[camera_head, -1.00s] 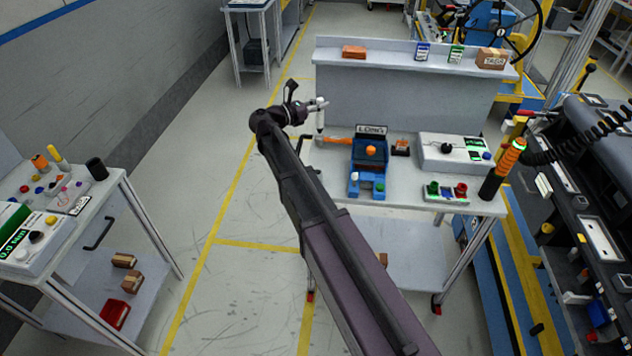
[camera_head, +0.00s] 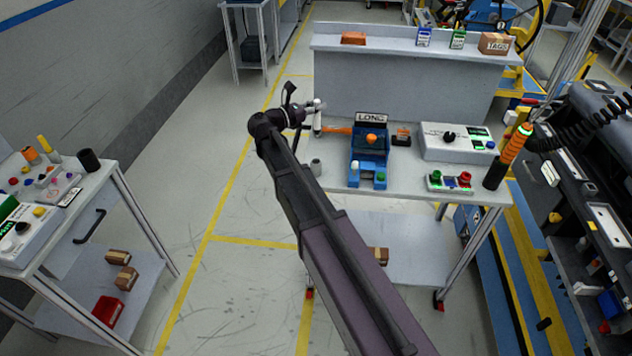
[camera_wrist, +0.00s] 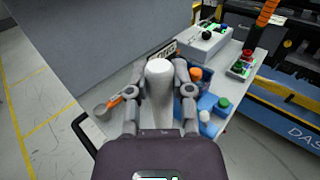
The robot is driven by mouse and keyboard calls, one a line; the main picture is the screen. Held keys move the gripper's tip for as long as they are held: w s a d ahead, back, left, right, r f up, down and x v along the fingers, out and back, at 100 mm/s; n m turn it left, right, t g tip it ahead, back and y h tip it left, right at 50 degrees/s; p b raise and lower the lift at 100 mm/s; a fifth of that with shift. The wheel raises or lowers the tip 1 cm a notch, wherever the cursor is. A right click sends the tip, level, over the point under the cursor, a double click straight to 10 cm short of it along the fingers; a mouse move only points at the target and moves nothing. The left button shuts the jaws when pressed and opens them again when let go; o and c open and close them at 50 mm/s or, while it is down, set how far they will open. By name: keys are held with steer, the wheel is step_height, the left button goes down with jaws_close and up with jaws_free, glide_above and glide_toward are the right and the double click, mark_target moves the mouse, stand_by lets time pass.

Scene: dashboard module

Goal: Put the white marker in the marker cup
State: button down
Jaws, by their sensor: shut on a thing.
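The white marker (camera_wrist: 158,95) stands upright between the two fingers of my gripper (camera_wrist: 158,100), which is shut on it. In the head view my gripper (camera_head: 312,110) holds the marker (camera_head: 317,120) above the left end of the middle table. A dark cup (camera_head: 89,160) stands on the left cart. I cannot tell which cup is the marker cup.
A blue fixture (camera_head: 368,158) with an orange knob stands right of the gripper. An orange tool (camera_head: 338,131) lies close by. A white control box (camera_head: 455,143) and a button panel (camera_head: 450,183) are farther right. A raised shelf (camera_head: 410,48) runs behind.

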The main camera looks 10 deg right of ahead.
mark_target(316, 128)
steer(key=shift+n+t, duration=0.3)
steer(key=shift+t, duration=0.1)
steer(key=f+b, duration=0.2)
steer(key=f, duration=0.1)
steer(key=f+b, duration=0.2)
steer(key=shift+a+f, duration=0.2)
steer(key=shift+f, duration=0.2)
steer(key=shift+f+b, duration=0.1)
steer(key=shift+b, duration=0.25)
step_height(316, 128, down, 6)
steer(key=b, duration=0.6)
steer(key=shift+f, duration=0.15)
steer(key=shift+f+b, duration=1.75)
steer(key=shift+b, duration=0.15)
steer(key=shift+f, duration=0.1)
steer(key=c, duration=0.5)
jaws_free()
